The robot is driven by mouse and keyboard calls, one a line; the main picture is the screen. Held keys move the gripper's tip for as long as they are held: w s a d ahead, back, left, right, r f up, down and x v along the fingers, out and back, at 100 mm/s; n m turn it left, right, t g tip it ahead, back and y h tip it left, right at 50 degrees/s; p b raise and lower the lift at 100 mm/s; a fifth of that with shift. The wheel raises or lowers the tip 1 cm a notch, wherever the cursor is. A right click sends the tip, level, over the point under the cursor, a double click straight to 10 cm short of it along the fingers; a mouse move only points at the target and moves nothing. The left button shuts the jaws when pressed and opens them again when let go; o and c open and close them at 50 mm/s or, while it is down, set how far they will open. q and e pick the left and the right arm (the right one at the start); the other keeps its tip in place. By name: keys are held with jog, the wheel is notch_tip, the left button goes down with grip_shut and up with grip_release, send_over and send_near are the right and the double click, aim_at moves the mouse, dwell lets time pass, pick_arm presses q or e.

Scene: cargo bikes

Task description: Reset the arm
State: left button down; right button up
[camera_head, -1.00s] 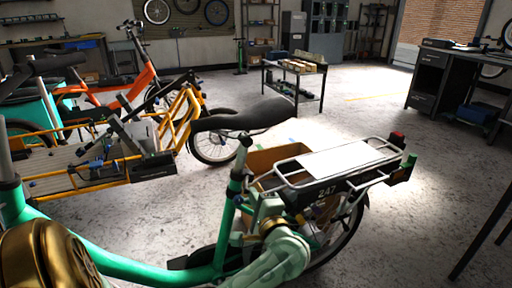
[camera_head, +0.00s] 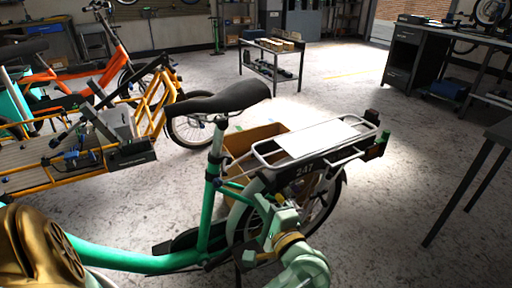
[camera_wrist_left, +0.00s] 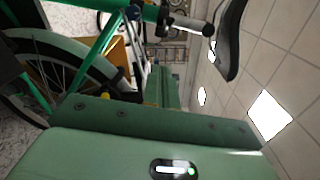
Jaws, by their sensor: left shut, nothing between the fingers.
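My left gripper (camera_head: 268,212), pale green with a brass ring behind it, is low in the head view. It appears in front of the green bike's rear wheel and below its rack; whether it touches the bike cannot be told. It is shut and holds nothing. In the left wrist view the green gripper body (camera_wrist_left: 150,150) fills the lower part, with the bike's wheel, green frame and black saddle (camera_wrist_left: 229,40) beyond. The green bike (camera_head: 120,262) stands close in front, with a black saddle and a white rear rack (camera_head: 318,138). My right gripper is not in view.
A cardboard box (camera_head: 252,140) sits behind the rack. A yellow-framed cargo bike (camera_head: 60,185) and an orange bike (camera_head: 85,70) stand at left. A low table (camera_head: 272,58) is at the back, and a dark workbench (camera_head: 425,55) at right. Open floor lies between.

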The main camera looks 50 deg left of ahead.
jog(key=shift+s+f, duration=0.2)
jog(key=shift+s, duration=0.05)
